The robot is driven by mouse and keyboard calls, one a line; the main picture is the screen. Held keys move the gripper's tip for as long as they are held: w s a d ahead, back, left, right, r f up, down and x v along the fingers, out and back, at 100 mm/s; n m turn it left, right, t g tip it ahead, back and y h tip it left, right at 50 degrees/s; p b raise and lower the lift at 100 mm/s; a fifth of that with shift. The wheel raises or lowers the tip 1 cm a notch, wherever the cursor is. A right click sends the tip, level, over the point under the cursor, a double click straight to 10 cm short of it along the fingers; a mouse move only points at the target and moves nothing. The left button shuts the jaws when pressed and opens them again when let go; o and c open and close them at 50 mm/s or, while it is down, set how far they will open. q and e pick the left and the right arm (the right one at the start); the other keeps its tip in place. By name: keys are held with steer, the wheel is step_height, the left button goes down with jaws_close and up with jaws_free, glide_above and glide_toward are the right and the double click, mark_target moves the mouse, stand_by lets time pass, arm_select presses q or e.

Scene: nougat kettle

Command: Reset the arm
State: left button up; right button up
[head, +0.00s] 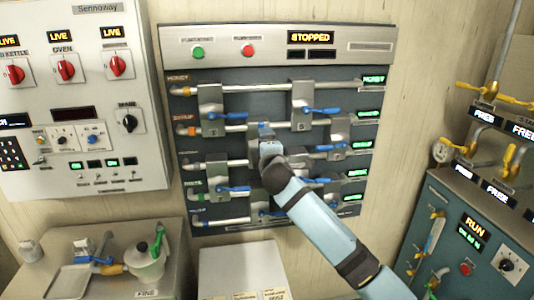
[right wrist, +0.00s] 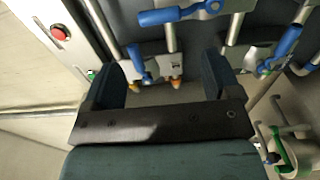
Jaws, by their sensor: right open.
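My right arm reaches in from the lower right in the head view. Its gripper (head: 266,136) is in front of the middle of the valve panel (head: 375,60). In the right wrist view my right gripper (right wrist: 163,75) is open, with two dark fingers apart and nothing held between them. Pipes and blue-handled valves (right wrist: 175,14) show beyond the fingers. I cannot tell whether the gripper touches a valve. My left gripper is in neither view.
The panel has several blue levers (head: 322,111) and a sign reading STOPPED (head: 310,37). A switch cabinet (head: 75,187) is on the left wall. A counter (head: 190,284) with a white pot (head: 146,264) stands below it. A teal console (head: 440,220) is at the right.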

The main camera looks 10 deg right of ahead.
steer(key=shift+s, duration=0.95)
steer(key=s+f+m+g+y, duration=0.2)
steer(key=s+f+m, duration=0.1)
steer(key=s+f, duration=0.9)
steer(key=s+f+m+g+y, duration=0.1)
steer(key=s+f+m+g, duration=0.25)
steer(key=s+f, duration=0.85)
steer(key=s+d+f+m, duration=0.1)
steer(key=s+f+m, duration=0.3)
steer(key=s+f, duration=0.3)
steer(key=s+d+f+m+g+y+p, duration=0.1)
steer(key=s+f+m, duration=0.3)
steer(key=s+f, duration=0.4)
steer(key=s, duration=0.5)
steer(key=shift+s+d+f, duration=0.2)
steer(key=shift+s, duration=0.2)
